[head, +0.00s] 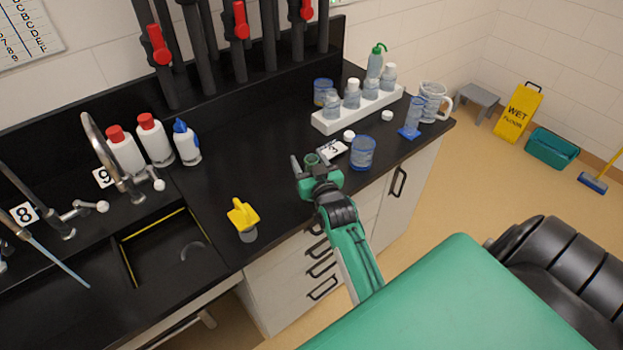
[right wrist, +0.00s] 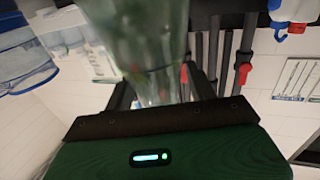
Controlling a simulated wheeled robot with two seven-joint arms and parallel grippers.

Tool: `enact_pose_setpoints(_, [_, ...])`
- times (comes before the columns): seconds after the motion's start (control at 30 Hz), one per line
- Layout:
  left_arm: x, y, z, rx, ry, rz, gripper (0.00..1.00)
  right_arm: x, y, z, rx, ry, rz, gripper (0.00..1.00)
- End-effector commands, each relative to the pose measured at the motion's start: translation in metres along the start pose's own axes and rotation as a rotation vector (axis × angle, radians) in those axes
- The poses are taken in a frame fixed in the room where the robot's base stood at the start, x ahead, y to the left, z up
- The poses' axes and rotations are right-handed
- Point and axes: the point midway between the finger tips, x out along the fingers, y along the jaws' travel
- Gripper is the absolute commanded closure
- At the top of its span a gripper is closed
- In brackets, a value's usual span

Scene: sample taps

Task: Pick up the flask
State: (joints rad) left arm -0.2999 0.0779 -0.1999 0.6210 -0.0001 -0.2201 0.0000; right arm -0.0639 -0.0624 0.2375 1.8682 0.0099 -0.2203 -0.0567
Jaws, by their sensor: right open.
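My right gripper (head: 310,166) is over the black counter near its front edge, with its jaws open. A small greenish round rim (head: 312,159), likely the flask's mouth, shows between the fingers; the rest is hidden by the gripper. In the right wrist view a clear, green-tinted glass vessel (right wrist: 147,45), likely the flask, stands large and blurred between the two spread fingers. I cannot tell whether either finger touches it. My left gripper is not in view.
A blue-tinted beaker (head: 362,153), a card and white caps are close right of the gripper. A white rack (head: 358,108) with bottles stands behind. A yellow-topped item (head: 242,218) stands left, beside the sink (head: 170,250). The counter between is bare.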

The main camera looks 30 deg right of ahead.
Motion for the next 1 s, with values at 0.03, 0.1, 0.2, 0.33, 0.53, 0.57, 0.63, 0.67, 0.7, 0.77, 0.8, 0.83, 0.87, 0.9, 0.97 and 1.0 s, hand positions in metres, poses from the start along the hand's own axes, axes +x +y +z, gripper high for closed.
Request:
enact_pose_setpoints(0.03, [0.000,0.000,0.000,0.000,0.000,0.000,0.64,0.000,0.000,0.001,0.000,0.000,0.000,0.43])
enact_pose_setpoints(0.1, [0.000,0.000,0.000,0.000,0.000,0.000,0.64,0.000,0.000,0.001,0.000,0.000,0.000,0.43])
enact_pose_setpoints(0.2, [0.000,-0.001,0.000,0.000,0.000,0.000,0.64,0.000,0.000,0.001,0.000,0.000,0.000,0.59])
enact_pose_setpoints(0.33, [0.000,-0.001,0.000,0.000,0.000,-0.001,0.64,-0.001,0.000,0.001,0.000,0.000,0.000,0.85])
enact_pose_setpoints(0.53, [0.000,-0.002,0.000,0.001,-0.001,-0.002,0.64,-0.001,0.000,0.001,0.000,0.000,0.000,1.00])
enact_pose_setpoints(0.57, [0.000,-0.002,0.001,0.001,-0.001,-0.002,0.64,-0.001,0.000,0.001,0.000,0.000,0.000,1.00])
enact_pose_setpoints(0.63, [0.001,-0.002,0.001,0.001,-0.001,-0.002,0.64,-0.001,0.000,0.000,0.000,0.000,0.000,1.00])
enact_pose_setpoints(0.67, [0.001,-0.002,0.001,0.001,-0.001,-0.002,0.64,-0.001,0.000,0.000,0.000,0.000,0.000,1.00])
enact_pose_setpoints(0.7, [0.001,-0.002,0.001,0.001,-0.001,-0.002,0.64,-0.001,0.000,-0.001,0.000,0.000,0.000,1.00])
enact_pose_setpoints(0.77, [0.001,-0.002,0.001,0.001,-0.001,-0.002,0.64,0.000,0.000,-0.004,0.000,0.001,0.000,1.00])
enact_pose_setpoints(0.8, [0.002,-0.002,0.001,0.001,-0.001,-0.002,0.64,0.000,0.000,-0.007,0.000,0.002,0.000,1.00])
enact_pose_setpoints(0.83, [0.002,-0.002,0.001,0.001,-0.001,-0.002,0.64,0.000,0.000,-0.009,0.000,0.002,0.000,1.00])
enact_pose_setpoints(0.87, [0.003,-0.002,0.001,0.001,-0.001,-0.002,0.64,0.000,0.000,-0.013,0.000,0.003,0.000,1.00])
enact_pose_setpoints(0.9, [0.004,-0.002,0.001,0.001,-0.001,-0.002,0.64,0.000,0.000,-0.019,0.000,0.005,0.000,1.00])
enact_pose_setpoints(0.97, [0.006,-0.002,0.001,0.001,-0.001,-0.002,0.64,-0.001,0.000,-0.029,0.000,0.005,0.000,1.00])
enact_pose_setpoints(1.0, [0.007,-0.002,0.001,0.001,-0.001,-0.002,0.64,0.000,0.000,-0.038,-0.001,0.006,0.000,1.00])
